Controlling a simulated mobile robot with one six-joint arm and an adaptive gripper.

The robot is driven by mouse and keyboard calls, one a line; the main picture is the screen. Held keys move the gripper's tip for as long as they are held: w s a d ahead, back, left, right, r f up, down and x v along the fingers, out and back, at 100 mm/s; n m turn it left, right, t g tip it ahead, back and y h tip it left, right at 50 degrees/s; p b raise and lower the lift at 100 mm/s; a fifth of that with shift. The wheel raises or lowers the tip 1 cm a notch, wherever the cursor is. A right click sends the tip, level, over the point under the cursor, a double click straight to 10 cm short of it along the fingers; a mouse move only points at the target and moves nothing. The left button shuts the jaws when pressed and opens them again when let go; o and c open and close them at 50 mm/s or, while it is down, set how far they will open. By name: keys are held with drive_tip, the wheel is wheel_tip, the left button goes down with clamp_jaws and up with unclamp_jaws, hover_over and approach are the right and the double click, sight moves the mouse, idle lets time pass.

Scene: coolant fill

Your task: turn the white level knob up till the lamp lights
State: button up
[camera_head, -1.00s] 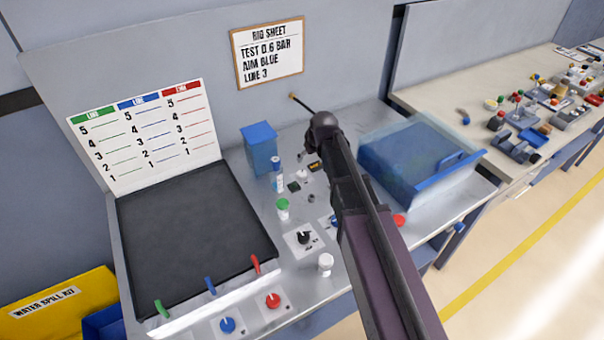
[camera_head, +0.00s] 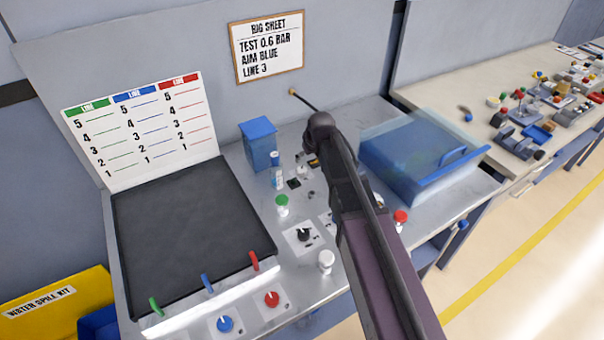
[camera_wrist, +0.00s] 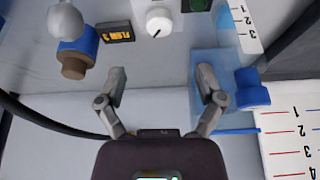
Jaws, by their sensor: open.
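The white knob (camera_wrist: 160,20) with a dark pointer mark sits on the grey panel at the top of the wrist view. In the head view it is small, near the end of my arm (camera_head: 302,171). My gripper (camera_wrist: 161,82) is open and empty, its two fingers apart below the knob in the wrist picture and not touching it. A dark square with a green face (camera_wrist: 196,5) is beside the knob, cut by the picture edge; I cannot tell if it is the lamp. A black display (camera_wrist: 115,32) with orange lettering is on the knob's other side.
A blue box (camera_head: 260,145) and a blue bin with a clear cover (camera_head: 380,160) flank my arm. A green-capped jar (camera_head: 282,206), a white-capped jar (camera_head: 326,262) and a black knob (camera_head: 304,235) are nearer. A dark hose shows in the wrist view.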

sight(302, 170)
drive_tip(key=shift+b+x, duration=4.4)
drive_tip(key=shift+x, duration=0.7)
drive_tip(key=shift+s, duration=0.1)
drive_tip(key=c, duration=1.1)
